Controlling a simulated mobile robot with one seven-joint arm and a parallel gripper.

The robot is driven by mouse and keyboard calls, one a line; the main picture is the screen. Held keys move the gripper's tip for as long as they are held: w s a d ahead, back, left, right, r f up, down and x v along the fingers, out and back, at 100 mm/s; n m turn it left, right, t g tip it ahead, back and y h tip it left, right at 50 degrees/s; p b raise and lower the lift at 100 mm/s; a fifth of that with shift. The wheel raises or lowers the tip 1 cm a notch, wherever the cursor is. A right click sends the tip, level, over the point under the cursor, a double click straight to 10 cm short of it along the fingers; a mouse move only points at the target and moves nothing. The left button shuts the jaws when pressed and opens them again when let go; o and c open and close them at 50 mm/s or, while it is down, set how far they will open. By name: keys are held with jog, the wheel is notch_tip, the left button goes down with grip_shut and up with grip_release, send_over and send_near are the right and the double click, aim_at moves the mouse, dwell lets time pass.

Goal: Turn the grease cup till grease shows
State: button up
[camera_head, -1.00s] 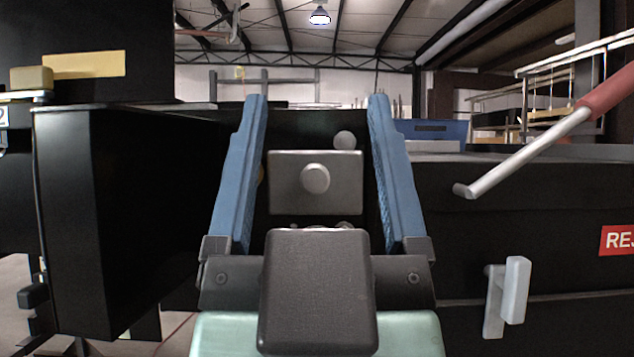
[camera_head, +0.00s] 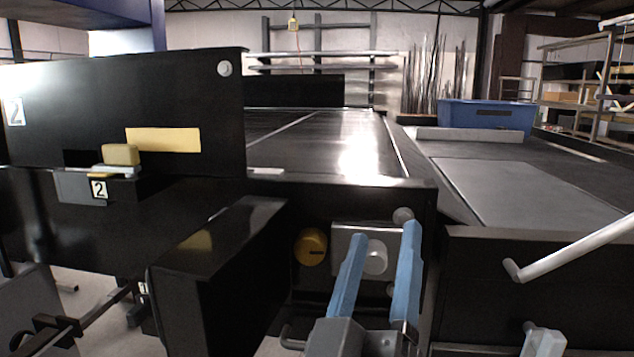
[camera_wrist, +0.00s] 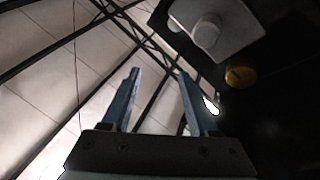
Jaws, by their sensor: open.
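A brass-yellow round cup (camera_head: 311,247) with a dark mark on its face sits on the dark conveyor end, left of a grey plate; I take it to be the grease cup. It also shows in the wrist view (camera_wrist: 240,77), right of the fingers. No grease can be made out on it. My gripper (camera_head: 384,242), with blue fingers, is open and empty. In the head view it appears to the right of the cup, overlapping the grey plate. In the wrist view my gripper (camera_wrist: 158,75) has nothing between its fingers.
The grey plate (camera_head: 346,240) carries a pale round knob (camera_head: 376,257). A black box-like guard (camera_head: 215,275) juts out left of the cup. A pale rod handle (camera_head: 565,250) sticks out at right. A blue bin (camera_head: 487,117) stands behind.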

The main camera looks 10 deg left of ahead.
jog(key=n+g+p, duration=0.1)
jog(key=n+p, duration=0.2)
jog(key=p, duration=0.1)
jog(key=n+g+y+p, duration=0.4)
jog(key=n+p, duration=1.1)
jog(key=p, duration=0.8)
send_near(308, 253)
jog(key=w+p, duration=0.3)
jog(key=w, duration=0.6)
jog(key=shift+w, duration=0.4)
grip_shut()
